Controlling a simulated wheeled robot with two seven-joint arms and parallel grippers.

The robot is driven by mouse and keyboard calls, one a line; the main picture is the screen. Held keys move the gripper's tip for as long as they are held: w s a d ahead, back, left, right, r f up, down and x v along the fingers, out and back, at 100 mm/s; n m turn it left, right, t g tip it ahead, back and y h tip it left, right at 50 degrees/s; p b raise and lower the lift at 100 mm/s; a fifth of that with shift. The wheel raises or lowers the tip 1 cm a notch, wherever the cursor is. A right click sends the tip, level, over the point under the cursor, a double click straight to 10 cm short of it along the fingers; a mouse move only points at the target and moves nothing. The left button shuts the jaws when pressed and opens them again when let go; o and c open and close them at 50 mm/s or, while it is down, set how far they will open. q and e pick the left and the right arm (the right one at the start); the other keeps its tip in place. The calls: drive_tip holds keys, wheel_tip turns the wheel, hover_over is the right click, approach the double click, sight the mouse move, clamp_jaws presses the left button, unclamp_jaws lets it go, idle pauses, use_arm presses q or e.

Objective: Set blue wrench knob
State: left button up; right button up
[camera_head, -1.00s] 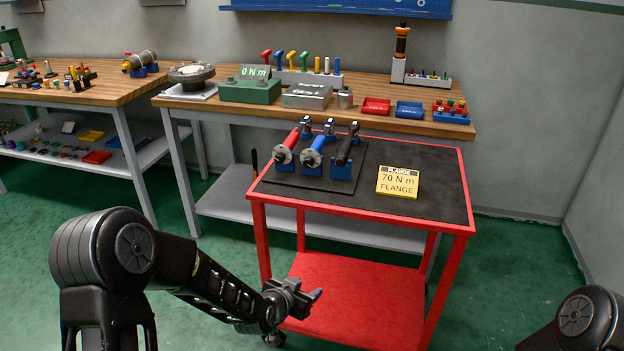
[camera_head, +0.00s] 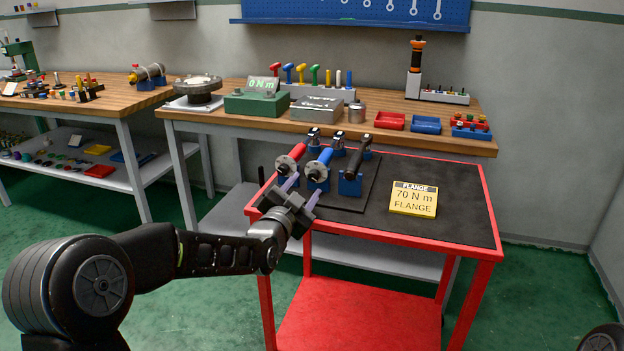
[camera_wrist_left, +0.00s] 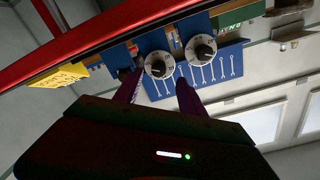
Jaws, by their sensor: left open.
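The blue wrench (camera_head: 321,161) rests in a blue stand at the middle of three wrenches. Its round grey dial knob (camera_head: 316,175) faces the near edge of the cart. In the left wrist view the middle knob (camera_wrist_left: 159,66), which looks to be the blue wrench's, appears beyond and between the two purple fingertips. My left gripper (camera_head: 302,192) is open and empty, just in front of the blue wrench's knob, over the cart's near left part. I cannot tell the exact gap to the knob. My right gripper is out of view; only a bit of that arm shows.
The red wrench (camera_head: 293,156) is close on the left, its knob also in the wrist view (camera_wrist_left: 202,47). The black wrench (camera_head: 353,165) is on the right. A yellow 70 N m FLANGE sign (camera_head: 413,199) stands on the cart; the black cart top (camera_head: 458,205) right of it is clear.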

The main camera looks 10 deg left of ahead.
sight(312, 179)
use_arm(q)
drive_tip(key=w, duration=0.5)
drive_tip(key=shift+w+d+f, duration=0.1)
drive_tip(key=shift+w+d, duration=0.2)
drive_tip(key=shift+w, duration=0.05)
drive_tip(key=shift+c, duration=0.3)
clamp_jaws()
